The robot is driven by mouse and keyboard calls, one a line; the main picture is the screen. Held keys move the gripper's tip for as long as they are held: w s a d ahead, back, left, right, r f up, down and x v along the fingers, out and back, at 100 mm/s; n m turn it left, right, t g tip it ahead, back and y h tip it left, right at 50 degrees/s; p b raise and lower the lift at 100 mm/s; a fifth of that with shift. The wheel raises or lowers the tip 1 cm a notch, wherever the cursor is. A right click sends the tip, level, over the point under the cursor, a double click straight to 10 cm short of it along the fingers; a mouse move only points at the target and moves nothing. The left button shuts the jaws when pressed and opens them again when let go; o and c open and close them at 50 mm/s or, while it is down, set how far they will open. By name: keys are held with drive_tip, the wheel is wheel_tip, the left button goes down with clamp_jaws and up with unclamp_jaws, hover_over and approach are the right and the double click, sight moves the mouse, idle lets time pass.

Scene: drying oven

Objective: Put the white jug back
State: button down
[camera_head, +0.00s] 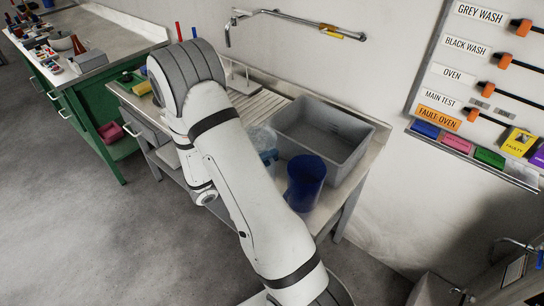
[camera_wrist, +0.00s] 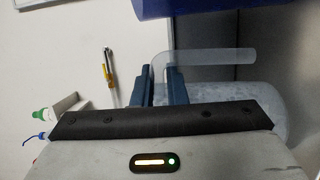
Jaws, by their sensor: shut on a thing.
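The white jug (camera_head: 262,138) is a cloudy, see-through jug on the bench beside the grey basin, partly hidden by my arm. In the wrist view the jug (camera_wrist: 268,97) lies to the right of the fingers, and its handle (camera_wrist: 215,56) runs between them. My gripper (camera_wrist: 161,88) is shut on this handle. In the head view the blue fingertips of my gripper (camera_head: 268,156) show at the jug's side. I cannot tell whether the jug touches the bench.
A dark blue jug (camera_head: 306,180) stands close to the right of the white jug. The grey basin (camera_head: 352,157) is behind both. A wall tap (camera_head: 300,20) reaches over the bench. A labelled board (camera_head: 440,82) hangs at right. A green workbench (camera_head: 84,120) stands at left.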

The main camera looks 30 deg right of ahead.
drive_tip(key=shift+f, duration=0.25)
drive_tip(key=shift+f+b, duration=0.2)
drive_tip(key=shift+b, duration=0.1)
drive_tip(key=c, duration=1.5)
unclamp_jaws()
drive_tip(key=shift+o, duration=0.2)
drive_tip(key=shift+s, duration=0.1)
drive_tip(key=shift+r, duration=0.1)
